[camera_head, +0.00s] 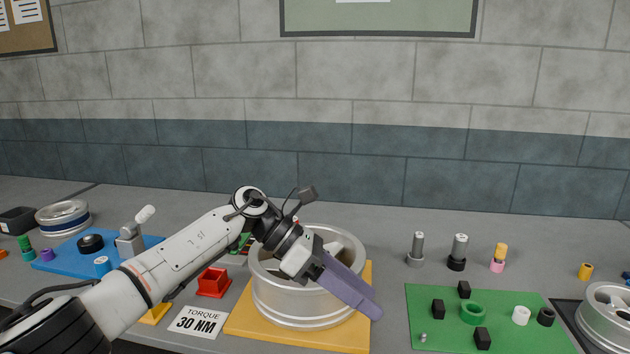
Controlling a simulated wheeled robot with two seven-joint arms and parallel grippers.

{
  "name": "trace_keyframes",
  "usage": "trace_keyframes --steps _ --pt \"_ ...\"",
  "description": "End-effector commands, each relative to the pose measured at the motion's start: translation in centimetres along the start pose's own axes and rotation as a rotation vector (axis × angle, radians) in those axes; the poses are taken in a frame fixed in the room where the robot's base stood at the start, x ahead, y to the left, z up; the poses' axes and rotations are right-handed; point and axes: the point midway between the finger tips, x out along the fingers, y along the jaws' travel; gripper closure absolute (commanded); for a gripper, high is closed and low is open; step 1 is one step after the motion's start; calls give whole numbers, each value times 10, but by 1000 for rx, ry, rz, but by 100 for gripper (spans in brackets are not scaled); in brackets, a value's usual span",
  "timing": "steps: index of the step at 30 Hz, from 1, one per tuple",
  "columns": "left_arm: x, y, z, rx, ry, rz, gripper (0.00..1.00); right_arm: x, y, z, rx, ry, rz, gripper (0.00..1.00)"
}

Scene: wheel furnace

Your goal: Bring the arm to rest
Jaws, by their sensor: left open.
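My left arm comes in from the lower left and reaches to the middle of the view. Its gripper (348,286), with purple fingers, is over the front right of a silver wheel rim (290,306). The fingers overlap each other from this angle; they are open and hold nothing that I can see. Whether they touch the rim, I cannot tell. The rim lies on a yellow board (245,325), and my arm hides part of its top. My right gripper is not in view.
A red holder (213,282) and a torque sign (198,322) are beside the yellow board. A green mat (420,300) with small parts is at the right, with several bolts standing behind it. A blue board (65,262) is at the left.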

Motion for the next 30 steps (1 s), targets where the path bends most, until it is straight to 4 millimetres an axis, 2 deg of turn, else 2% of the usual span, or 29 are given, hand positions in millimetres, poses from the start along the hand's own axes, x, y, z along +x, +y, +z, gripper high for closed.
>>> trace_keyframes --steps 1,3,6,11,14,17,20,22,24,26,28,29,30 --pt "26 -8 -2 -69 -104 -44 51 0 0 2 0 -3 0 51" --pt "53 -19 5 -193 -272 -96 51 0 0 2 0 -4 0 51" --pt "73 -28 13 -405 -512 -165 51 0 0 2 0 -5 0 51" --pt "76 -24 4 -808 -868 -258 51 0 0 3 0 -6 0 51" --pt "68 -13 -24 -1091 -1074 -306 51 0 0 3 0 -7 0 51" --pt "58 0 -68 -1387 -1267 -343 51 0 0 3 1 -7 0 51" --pt "51 6 -130 -1694 -1446 -369 51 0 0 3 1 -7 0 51" --pt "48 5 -180 -1907 -1565 -379 51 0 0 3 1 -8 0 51" --pt "48 -3 -233 -2118 -1676 -381 51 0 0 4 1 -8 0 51" --pt "50 -15 -278 -2290 -1763 -378 51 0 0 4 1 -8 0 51" --pt "53 -35 -327 -2480 -1856 -367 51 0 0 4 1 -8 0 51" --pt "55 -46 -347 2460 1822 346 51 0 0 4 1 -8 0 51" --pt "57 -60 -373 2387 1746 313 51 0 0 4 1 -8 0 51"
